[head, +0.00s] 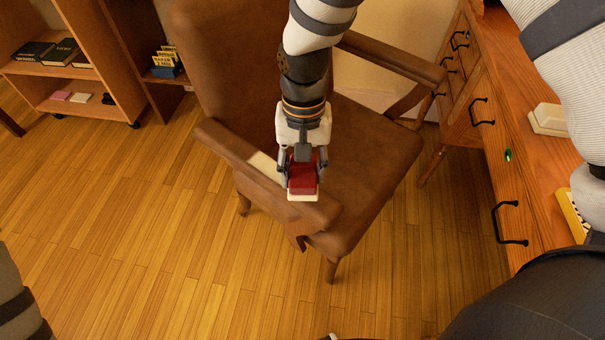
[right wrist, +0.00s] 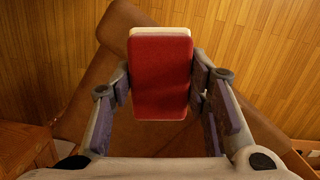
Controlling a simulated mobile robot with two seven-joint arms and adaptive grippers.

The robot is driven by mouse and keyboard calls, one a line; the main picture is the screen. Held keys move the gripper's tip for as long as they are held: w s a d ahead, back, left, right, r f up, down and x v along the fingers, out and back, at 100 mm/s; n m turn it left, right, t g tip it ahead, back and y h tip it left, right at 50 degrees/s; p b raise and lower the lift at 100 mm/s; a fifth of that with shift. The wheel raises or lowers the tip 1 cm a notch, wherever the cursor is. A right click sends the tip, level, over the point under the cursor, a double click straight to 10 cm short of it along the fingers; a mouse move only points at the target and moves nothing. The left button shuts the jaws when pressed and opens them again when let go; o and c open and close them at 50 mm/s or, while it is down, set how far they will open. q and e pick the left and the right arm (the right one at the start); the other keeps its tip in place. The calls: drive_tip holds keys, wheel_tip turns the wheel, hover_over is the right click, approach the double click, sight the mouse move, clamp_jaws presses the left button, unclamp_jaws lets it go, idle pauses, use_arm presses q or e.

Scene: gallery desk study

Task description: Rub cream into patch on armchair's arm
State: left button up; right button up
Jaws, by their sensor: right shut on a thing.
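The brown leather armchair (head: 360,150) stands in the middle of the head view. A pale cream patch (head: 264,164) shows on its left arm (head: 222,142), just left of my right gripper. My right gripper (head: 303,172) points down over that arm and is shut on a red block with a cream-white underside (head: 303,185). The red block (right wrist: 160,75) also shows between the fingers in the right wrist view, with its pale edge at the top. Whether the block touches the chair's arm I cannot tell. The block and gripper may hide part of the patch. My left gripper is out of view.
A wooden desk (head: 540,165) with black handles stands at the right, with a cream block (head: 549,119) on it. A wooden shelf (head: 100,95) with books stands at the upper left. The wooden floor (head: 120,220) left of the chair is clear.

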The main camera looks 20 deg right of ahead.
drive_tip(key=shift+w+r, duration=0.15)
drive_tip(key=shift+r, duration=0.6)
drive_tip(key=shift+s+r, duration=0.2)
drive_tip(key=shift+r, duration=1.85)
